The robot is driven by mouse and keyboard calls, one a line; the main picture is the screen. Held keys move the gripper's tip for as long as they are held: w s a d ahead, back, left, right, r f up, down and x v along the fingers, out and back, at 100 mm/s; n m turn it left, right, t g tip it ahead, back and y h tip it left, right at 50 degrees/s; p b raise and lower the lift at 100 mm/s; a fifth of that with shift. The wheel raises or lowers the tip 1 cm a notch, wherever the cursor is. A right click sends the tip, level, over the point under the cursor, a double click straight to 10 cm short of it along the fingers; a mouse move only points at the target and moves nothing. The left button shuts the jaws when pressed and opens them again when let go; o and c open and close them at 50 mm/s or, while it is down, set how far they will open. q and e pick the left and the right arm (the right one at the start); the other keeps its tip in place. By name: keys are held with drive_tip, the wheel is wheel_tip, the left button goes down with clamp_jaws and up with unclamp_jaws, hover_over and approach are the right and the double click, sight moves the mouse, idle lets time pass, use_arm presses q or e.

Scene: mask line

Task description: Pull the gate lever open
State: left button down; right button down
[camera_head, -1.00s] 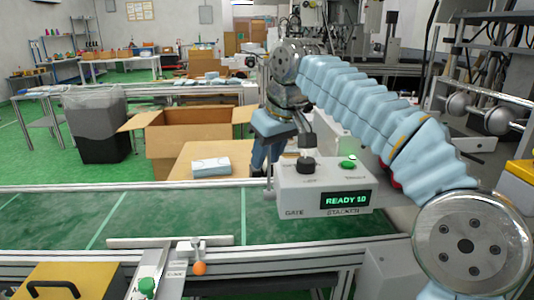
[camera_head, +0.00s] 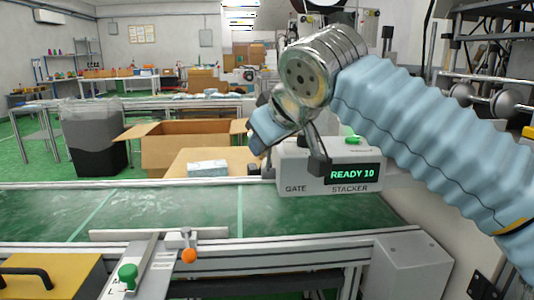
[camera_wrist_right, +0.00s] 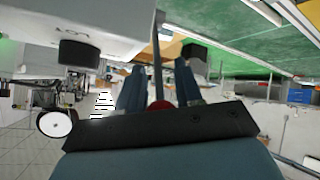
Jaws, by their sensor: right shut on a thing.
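The control box (camera_head: 300,178) stands behind the green conveyor, marked GATE at left and STACKER at right. Its display reads READY 10. My right gripper (camera_wrist_right: 158,72) is shut on a slim grey rod with a red end, taken to be the gate lever (camera_wrist_right: 158,50), beside the box. The red end (camera_wrist_right: 160,105) shows partly between the finger bases. In the head view my right wrist and arm cover the lever and part of the box. A green button (camera_head: 352,140) sits on top of the box. My left gripper is not in view.
The conveyor belt (camera_head: 150,212) runs across the front. A yellow case (camera_head: 50,278) is at lower left.

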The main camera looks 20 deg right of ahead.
drive_tip(key=shift+s+a+f+t+b, duration=0.1)
drive_tip(key=shift+s+f+t+b, duration=0.15)
drive_tip(key=shift+t+b, duration=0.2)
drive_tip(key=shift+r, duration=0.1)
drive_tip(key=c, duration=0.9)
unclamp_jaws()
drive_tip(key=shift+o, duration=0.2)
drive_tip(key=shift+s, duration=0.1)
drive_tip(key=p+v, duration=0.3)
drive_tip(key=v, duration=1)
drive_tip(key=shift+s+r, duration=0.25)
drive_tip(key=shift+r, duration=0.05)
drive_tip(key=shift+o, duration=0.2)
drive_tip(key=shift+w, duration=0.1)
